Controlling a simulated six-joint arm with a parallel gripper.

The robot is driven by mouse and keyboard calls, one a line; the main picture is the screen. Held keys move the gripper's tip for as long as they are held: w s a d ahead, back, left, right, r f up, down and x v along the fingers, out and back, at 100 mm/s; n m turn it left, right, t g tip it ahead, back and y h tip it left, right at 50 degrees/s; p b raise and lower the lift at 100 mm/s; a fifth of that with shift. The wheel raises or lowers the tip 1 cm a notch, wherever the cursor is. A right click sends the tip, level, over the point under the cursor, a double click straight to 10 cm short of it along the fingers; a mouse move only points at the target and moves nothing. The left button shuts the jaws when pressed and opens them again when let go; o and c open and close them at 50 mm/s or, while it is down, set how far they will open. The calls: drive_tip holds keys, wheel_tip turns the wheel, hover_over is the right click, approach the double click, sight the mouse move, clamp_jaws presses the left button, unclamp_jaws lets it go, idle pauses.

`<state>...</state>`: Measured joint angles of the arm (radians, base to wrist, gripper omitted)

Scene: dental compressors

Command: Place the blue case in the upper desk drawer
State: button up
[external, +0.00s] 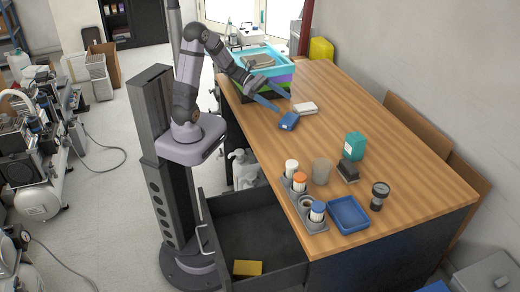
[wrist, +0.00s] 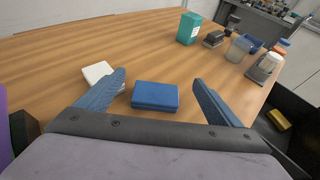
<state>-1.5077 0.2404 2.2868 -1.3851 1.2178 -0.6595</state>
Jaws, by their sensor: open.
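The blue case (external: 289,121) lies flat on the wooden desk, near its left edge. In the wrist view the blue case (wrist: 155,95) lies ahead of my gripper, between the lines of its two fingers. My gripper (external: 272,106) is open and empty, above the desk beside the case; its blue fingers also show in the wrist view (wrist: 160,95). The upper desk drawer (external: 252,222) is pulled open at the front left of the desk, with a yellow item (external: 247,268) inside. The drawer also shows at the right of the wrist view (wrist: 293,120).
A white box (external: 305,108) lies close to the case. Stacked coloured crates (external: 262,62) stand at the far end. A teal box (external: 355,146), a clear cup (external: 321,171), a bottle rack (external: 304,204) and a blue tray (external: 349,213) stand nearer the drawer. The desk's middle is clear.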

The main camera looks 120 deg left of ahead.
sight(284, 117)
drive_tip(key=shift+f, duration=2.1)
wheel_tip(284, 117, down, 3)
drive_tip(key=shift+f+b, duration=0.15)
drive_tip(key=shift+b, duration=0.2)
drive_tip(key=shift+x, duration=1.45)
drive_tip(key=c, duration=1)
drive_tip(key=shift+o, duration=0.2)
drive_tip(key=shift+r, duration=0.35)
